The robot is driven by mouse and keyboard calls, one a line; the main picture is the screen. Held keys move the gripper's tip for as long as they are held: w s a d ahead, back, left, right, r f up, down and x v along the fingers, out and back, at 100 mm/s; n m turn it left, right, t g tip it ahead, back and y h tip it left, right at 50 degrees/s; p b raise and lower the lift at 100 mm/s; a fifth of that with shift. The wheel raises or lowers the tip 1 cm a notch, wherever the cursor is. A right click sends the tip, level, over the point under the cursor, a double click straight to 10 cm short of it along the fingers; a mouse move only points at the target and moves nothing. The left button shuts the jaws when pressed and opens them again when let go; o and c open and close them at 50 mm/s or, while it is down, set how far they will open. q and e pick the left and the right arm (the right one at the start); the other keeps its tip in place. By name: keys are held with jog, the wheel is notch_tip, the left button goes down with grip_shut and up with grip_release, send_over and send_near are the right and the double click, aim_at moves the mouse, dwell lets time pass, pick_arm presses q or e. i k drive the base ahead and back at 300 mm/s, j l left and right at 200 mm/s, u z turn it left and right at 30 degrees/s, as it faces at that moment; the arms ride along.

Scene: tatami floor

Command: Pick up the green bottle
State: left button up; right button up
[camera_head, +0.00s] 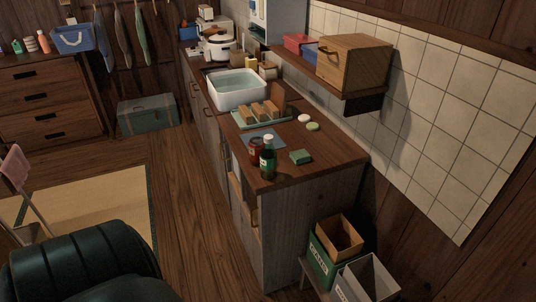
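The green bottle (267,160) stands upright near the front left edge of the wooden counter (325,160). It has a pale cap and a light label area. A reddish-brown jar (255,151) stands just behind it to the left, very close; I cannot tell whether they touch. Neither of my grippers is in view.
On the counter are a green sponge-like block (301,157), a blue cloth (260,138), a dish rack (262,118) and a white sink (236,90). A shelf with a wooden box (354,62) overhangs the back. Bins (336,238) stand by the counter's end. A dark padded seat (80,262) is lower left.

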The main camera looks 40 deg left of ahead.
aim_at(269, 155)
jog(key=u, duration=1.55)
